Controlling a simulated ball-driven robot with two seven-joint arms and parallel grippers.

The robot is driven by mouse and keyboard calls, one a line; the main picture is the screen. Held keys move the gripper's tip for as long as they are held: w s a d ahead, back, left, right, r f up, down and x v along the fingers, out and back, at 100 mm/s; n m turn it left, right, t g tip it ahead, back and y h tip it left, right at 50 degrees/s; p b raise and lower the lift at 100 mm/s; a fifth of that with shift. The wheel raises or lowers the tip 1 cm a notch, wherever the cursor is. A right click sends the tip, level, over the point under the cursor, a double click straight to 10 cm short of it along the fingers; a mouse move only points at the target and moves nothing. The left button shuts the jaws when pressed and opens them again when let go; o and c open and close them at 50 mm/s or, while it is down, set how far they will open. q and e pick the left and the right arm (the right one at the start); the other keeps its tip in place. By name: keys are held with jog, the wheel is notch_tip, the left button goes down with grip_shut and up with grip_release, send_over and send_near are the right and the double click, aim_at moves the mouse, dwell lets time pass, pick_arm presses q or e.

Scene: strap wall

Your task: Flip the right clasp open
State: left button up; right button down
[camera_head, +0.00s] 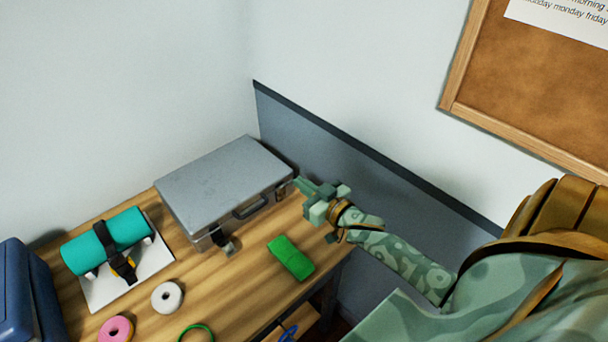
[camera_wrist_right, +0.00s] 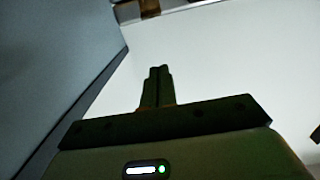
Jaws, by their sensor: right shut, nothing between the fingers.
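A grey metal case (camera_head: 215,178) lies with its lid down on the wooden table. A dark handle (camera_head: 250,207) is on its front side. The left clasp (camera_head: 229,246) juts out at the front's left end. The right clasp (camera_head: 283,188) is a small dark piece at the front's right end, partly hard to make out. My right gripper (camera_head: 298,182) is shut and empty, its tips right beside the right clasp; I cannot tell whether they touch. Its closed fingers (camera_wrist_right: 157,85) show against a pale surface in the wrist view. My left gripper is not in view.
A green block (camera_head: 291,258) lies in front of the case. A teal roll (camera_head: 107,242) strapped on a white board, a white ring (camera_head: 167,296), a pink ring (camera_head: 115,329) and a green ring (camera_head: 196,334) are at left. The grey wall panel (camera_head: 330,160) stands close behind the gripper.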

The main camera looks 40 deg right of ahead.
jog(key=b, duration=0.1)
send_over(285, 185)
jog(key=shift+f, duration=0.3)
jog(key=shift+s+f+b, duration=0.25)
jog(key=shift+s+f, duration=0.05)
jog(key=shift+f, duration=0.3)
jog(key=shift+s+f+b, duration=0.2)
jog(key=shift+s+f, duration=0.05)
jog(key=shift+f, duration=0.4)
jog(key=shift+s+f+b, duration=0.25)
jog(key=shift+s+f, duration=0.05)
jog(key=shift+f, duration=0.3)
